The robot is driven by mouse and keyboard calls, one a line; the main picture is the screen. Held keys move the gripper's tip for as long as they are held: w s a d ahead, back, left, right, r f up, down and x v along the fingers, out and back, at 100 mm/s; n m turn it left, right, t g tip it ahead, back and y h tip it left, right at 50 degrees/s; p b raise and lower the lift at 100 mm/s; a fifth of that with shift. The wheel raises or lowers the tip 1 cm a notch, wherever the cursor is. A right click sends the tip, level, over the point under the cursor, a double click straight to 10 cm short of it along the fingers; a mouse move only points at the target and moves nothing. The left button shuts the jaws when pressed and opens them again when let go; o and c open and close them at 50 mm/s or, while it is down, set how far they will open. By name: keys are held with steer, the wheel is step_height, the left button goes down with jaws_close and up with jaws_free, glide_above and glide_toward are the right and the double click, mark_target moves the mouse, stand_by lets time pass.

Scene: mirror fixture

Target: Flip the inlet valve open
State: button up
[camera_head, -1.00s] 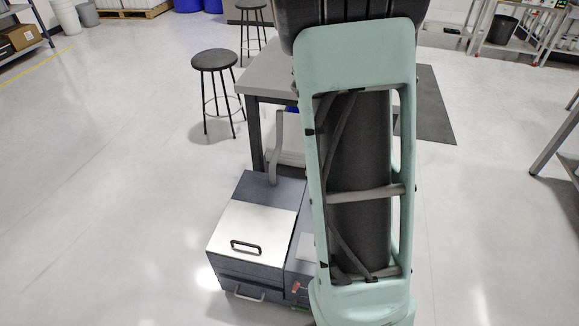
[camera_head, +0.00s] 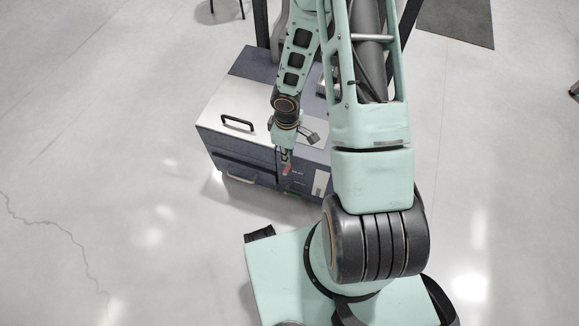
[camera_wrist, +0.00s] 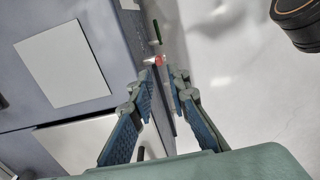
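The inlet valve appears to be the small red handle (camera_head: 287,169) low on the front of the blue-grey and white box machine (camera_head: 228,152). In the wrist view the red handle (camera_wrist: 159,60) sits just beyond the fingertips, roughly in line with the gap between them. My gripper (camera_wrist: 162,80) is open, with two blue-padded fingers apart and nothing held between them. In the head view my gripper (camera_head: 286,152) points down at the machine's front, right by the red handle; its fingers are too small there to tell contact.
A green part (camera_wrist: 156,31) shows beyond the red handle. The machine's lid has a black handle (camera_head: 237,123), and a drawer handle (camera_head: 240,178) juts from its front. A pale panel (camera_wrist: 62,62) lies on its top. The floor (camera_head: 100,200) on the left is clear.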

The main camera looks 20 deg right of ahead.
mark_target(288, 166)
step_height(288, 166, down, 8)
steer(key=b, duration=0.4)
steer(key=shift+f, duration=0.1)
jaws_close()
